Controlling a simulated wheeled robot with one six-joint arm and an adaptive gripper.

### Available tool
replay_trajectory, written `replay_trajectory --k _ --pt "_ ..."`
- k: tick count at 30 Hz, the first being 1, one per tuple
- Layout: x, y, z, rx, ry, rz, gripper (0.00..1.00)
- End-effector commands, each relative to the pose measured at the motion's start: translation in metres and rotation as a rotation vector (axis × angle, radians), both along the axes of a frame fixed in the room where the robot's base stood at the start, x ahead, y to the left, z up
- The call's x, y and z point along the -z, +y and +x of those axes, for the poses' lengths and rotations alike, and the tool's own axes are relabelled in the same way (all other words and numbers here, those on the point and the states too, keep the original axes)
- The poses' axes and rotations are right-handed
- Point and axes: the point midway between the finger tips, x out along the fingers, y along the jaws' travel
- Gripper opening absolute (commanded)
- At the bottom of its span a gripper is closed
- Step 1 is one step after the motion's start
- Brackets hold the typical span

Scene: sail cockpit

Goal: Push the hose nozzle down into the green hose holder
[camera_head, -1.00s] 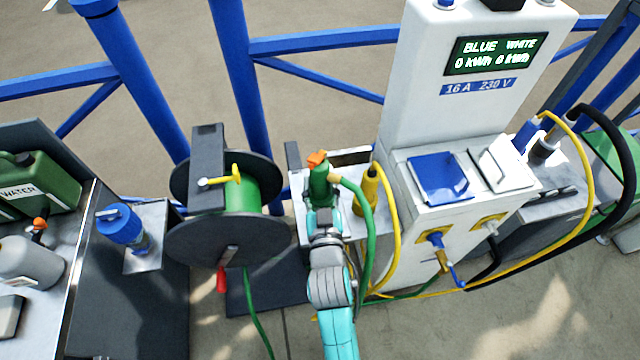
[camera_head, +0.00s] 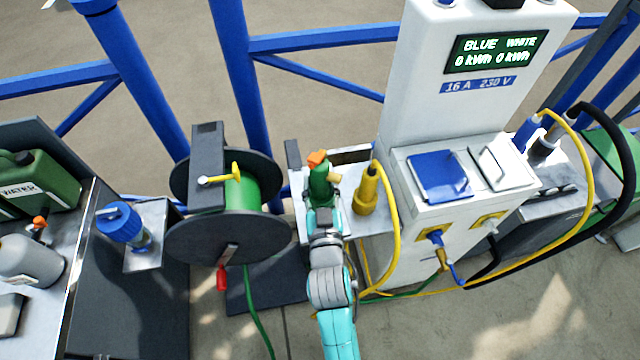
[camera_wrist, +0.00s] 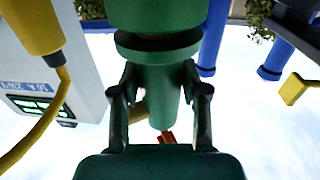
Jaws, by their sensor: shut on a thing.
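The hose nozzle (camera_head: 320,185) is green with an orange top and a short tan stub at its right side. It stands upright at the small metal shelf beside the white pedestal. My gripper (camera_head: 325,212) reaches it from the front. In the wrist view, which looks upside down, my gripper (camera_wrist: 157,100) has a dark finger on each side of the nozzle (camera_wrist: 160,85) and is shut on it. A wider green cup, seemingly the green hose holder (camera_wrist: 155,15), lines up with the nozzle's collar end. How deep the nozzle sits is hidden.
A yellow holder (camera_head: 366,192) with a yellow cable stands close right of the nozzle. The white pedestal (camera_head: 440,190) is further right. A black hose reel (camera_head: 225,240) stands left, blue rails (camera_head: 320,45) run behind.

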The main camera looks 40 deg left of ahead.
Motion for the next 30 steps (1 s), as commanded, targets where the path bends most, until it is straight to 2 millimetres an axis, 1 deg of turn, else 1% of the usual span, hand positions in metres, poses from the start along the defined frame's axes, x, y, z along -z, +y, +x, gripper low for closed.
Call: replay_trajectory --k 11,29,30 --pt "0.0 0.0 0.0 0.0 -0.002 0.002 0.0" --pt "0.01 0.0 0.0 0.001 -0.001 0.001 0.0" --pt "0.01 0.0 0.0 0.001 -0.001 0.001 0.47"
